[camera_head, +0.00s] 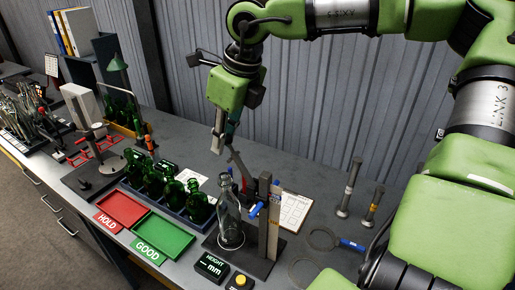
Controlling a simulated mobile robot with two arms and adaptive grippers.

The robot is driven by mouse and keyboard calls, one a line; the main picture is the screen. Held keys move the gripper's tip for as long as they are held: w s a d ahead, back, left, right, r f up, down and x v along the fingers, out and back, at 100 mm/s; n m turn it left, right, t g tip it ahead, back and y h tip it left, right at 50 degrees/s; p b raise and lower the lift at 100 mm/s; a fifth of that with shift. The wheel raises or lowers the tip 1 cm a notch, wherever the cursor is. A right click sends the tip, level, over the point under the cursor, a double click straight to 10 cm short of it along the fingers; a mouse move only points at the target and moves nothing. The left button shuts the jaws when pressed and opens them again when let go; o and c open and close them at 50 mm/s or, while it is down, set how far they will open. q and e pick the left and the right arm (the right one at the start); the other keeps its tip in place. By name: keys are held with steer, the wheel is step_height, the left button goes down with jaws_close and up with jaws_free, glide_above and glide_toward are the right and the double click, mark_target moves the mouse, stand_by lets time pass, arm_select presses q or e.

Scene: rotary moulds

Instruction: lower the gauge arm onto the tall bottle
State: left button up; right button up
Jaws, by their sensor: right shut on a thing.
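The tall bottle (229,230) is clear glass and stands upright on the dark base of the height gauge (273,225). The gauge arm (238,165) is a thin dark bar with some red, raised and tilted steeply up from the gauge column, above the bottle and apart from it. My right gripper (225,142) points down above the gauge and is shut on the raised upper end of the gauge arm. The exact finger contact is small and partly hidden. My left gripper is not in view.
A height display (211,267) and a yellow button box (239,282) sit in front of the gauge. Red HOLD (121,209) and green GOOD (163,238) trays lie left, beside a rack of green bottles (172,192). Metal plug gauges (349,188) stand right.

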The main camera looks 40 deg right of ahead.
steer(key=shift+w+f, duration=0.1)
steer(key=shift+f, duration=0.05)
steer(key=shift+w+a+f+b, duration=0.15)
steer(key=shift+w+f+b, duration=0.2)
steer(key=shift+b, duration=0.05)
steer(key=shift+w+a+f+b, duration=0.15)
steer(key=shift+w+f+b, duration=0.15)
steer(key=shift+w+f, duration=0.25)
steer(key=shift+w+r, duration=0.1)
steer(key=o, duration=1.6)
steer(key=shift+r, duration=0.1)
